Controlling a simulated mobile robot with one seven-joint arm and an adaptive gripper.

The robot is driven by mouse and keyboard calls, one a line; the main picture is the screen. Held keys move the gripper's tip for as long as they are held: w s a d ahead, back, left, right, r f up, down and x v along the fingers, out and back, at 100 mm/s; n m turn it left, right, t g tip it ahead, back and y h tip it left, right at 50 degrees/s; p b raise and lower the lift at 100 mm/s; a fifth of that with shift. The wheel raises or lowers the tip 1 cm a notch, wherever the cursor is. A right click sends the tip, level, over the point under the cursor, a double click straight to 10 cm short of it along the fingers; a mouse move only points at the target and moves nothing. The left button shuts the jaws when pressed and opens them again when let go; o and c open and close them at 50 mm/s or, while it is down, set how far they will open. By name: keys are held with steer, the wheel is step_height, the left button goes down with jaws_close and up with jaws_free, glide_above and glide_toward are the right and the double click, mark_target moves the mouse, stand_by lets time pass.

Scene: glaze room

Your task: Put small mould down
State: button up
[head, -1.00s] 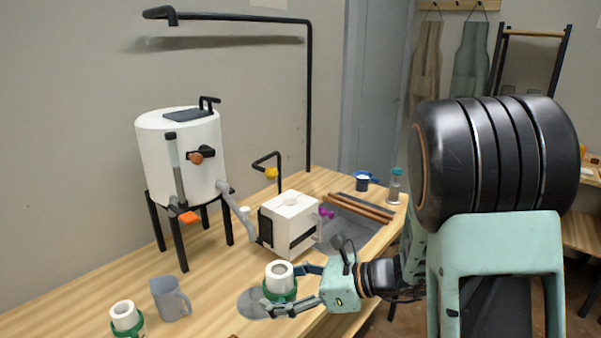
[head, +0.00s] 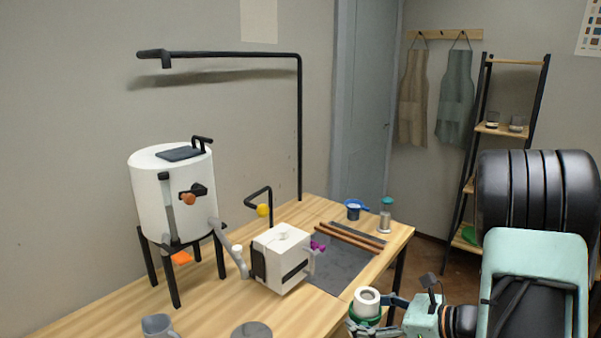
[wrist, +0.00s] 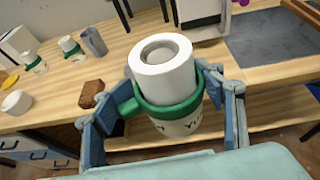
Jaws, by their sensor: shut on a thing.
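The small mould (head: 367,297) is a white cylinder with a round hollow in its top and a green band with a side tab around it. My gripper (head: 365,319) is shut on it by the band. In the wrist view the mould (wrist: 163,72) stands nearly upright between the two fingers (wrist: 168,108), with dark lettering low on its side. In the head view it appears at or just past the table's front edge, raised. Its underside is hidden. A grey round disc (head: 252,331) lies bare on the table to its left.
A white box-shaped machine (head: 281,262) and a dark grey slab (head: 338,279) are on the table (head: 205,305) behind. A white tank (head: 172,190) stands on black legs. The wrist view shows two similar banded moulds (wrist: 69,46) (wrist: 34,63), a grey jug (wrist: 93,42) and a brown block (wrist: 91,93).

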mark_target(374, 303)
steer(key=shift+r+p, duration=1.9)
steer(key=shift+p, duration=1.35)
steer(key=shift+a+f+b, duration=0.15)
steer(key=shift+a+b, duration=0.05)
steer(key=shift+b, duration=0.1)
